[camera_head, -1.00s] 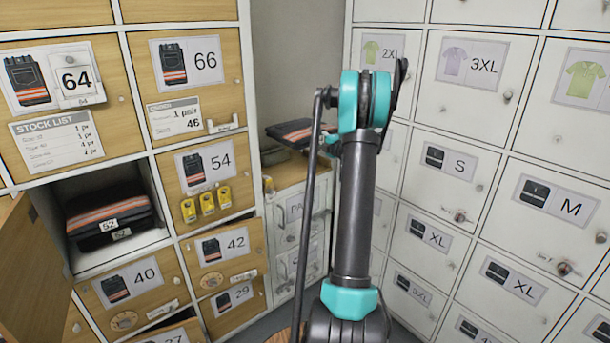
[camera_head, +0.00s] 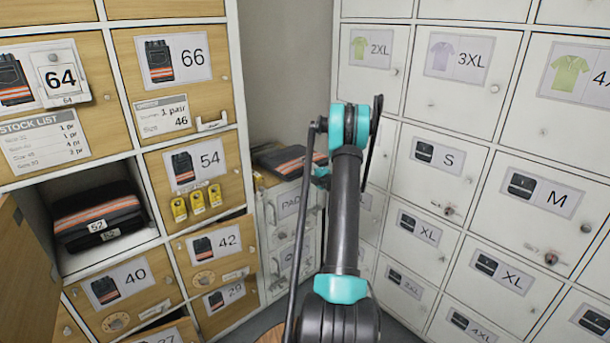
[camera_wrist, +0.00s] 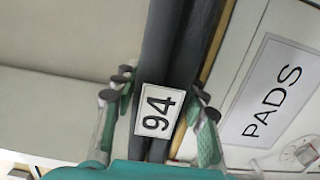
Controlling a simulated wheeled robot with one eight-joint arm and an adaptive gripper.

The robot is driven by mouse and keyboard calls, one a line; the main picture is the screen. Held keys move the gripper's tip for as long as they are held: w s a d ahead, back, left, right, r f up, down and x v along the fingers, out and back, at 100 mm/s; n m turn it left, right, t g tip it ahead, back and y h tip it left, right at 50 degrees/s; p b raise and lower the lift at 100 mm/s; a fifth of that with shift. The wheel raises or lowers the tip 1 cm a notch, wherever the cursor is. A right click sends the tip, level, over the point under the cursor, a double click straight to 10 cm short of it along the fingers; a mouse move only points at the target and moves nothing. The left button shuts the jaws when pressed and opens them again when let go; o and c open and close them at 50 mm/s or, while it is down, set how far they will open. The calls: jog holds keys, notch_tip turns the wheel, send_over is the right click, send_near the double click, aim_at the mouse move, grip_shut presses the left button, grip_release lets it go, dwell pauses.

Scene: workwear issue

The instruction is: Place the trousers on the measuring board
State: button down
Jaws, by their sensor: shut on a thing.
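Folded dark trousers (camera_head: 290,160) with an orange and pale stripe are behind my arm in the head view, at the top of the low white cabinet. Whether they touch its top is unclear. In the wrist view the dark folded trousers (camera_wrist: 178,50) carry a white tag reading 94 (camera_wrist: 158,111). My gripper (camera_wrist: 160,110) is shut on them, with a green and black finger on each side. In the head view my arm mostly hides the gripper. I cannot make out the measuring board in either view.
The low white cabinet (camera_head: 288,228) has a PADS door. Wooden lockers (camera_head: 190,65) rise on the left and white lockers (camera_head: 440,100) on the right. An open compartment holds other folded trousers tagged 52 (camera_head: 98,215). Its wooden door (camera_head: 22,270) stands open.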

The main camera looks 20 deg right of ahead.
notch_tip(320, 180, down, 3)
jog(key=shift+f, duration=0.2)
jog(key=c, duration=0.9)
grip_release()
jog(key=shift+o, duration=0.2)
jog(key=v, duration=0.7)
jog(key=shift+s, duration=0.25)
jog(key=shift+d, duration=0.1)
